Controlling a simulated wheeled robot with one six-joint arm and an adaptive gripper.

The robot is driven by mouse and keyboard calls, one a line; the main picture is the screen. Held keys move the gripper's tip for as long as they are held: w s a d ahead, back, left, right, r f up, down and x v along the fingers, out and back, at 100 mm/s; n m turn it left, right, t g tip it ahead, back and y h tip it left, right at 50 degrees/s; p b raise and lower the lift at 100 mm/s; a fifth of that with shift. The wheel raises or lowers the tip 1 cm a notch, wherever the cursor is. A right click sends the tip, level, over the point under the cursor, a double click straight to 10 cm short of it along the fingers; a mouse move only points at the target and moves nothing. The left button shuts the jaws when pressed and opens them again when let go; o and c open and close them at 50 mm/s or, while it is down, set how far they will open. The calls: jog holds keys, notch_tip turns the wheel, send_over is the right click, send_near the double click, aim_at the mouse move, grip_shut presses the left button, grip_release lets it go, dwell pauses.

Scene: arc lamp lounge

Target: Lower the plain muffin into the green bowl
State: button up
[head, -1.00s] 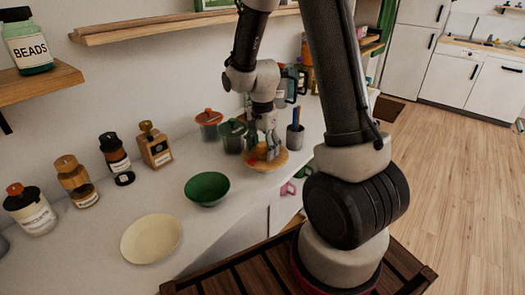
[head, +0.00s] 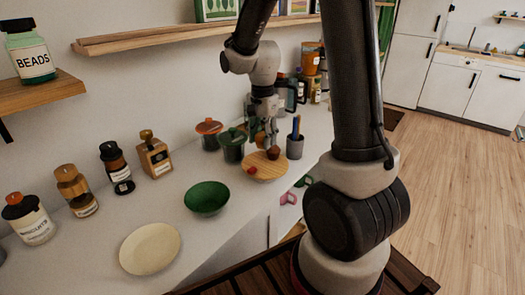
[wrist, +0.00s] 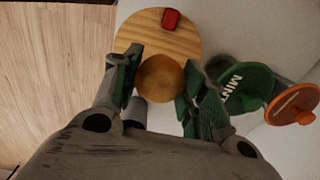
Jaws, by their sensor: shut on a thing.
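The plain muffin (wrist: 160,78) shows as a round golden-brown top between the fingers of my gripper (wrist: 158,92) in the wrist view. In the head view my gripper (head: 267,138) is shut on the muffin (head: 273,153), which is above the round wooden board (head: 270,173). The gap between muffin and board looks small and is hard to judge. The green bowl (head: 207,198) stands on the white counter, left of the board and nearer to me. It looks empty.
A small red item (head: 251,170) lies on the board. A green-lidded jar (head: 233,145), an orange-lidded jar (head: 209,134) and a grey pen cup (head: 295,145) stand close by. A cream plate (head: 150,248) lies left of the bowl. A wooden shelf (head: 180,34) hangs above.

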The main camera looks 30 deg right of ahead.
aim_at(259, 135)
jog(key=r, duration=0.1)
jog(key=a+r, duration=0.1)
jog(key=r, duration=0.1)
jog(key=shift+s+a, duration=0.15)
jog(key=shift+a, duration=0.1)
jog(key=s+a+f, duration=0.2)
jog(key=a, duration=0.7)
jog(key=s+a+f, duration=0.3)
jog(key=a, duration=0.7)
jog(key=shift+s+a+f, duration=0.2)
jog(key=shift+s, duration=0.1)
jog(key=shift+f, duration=2.3)
jog(key=shift+f, duration=0.1)
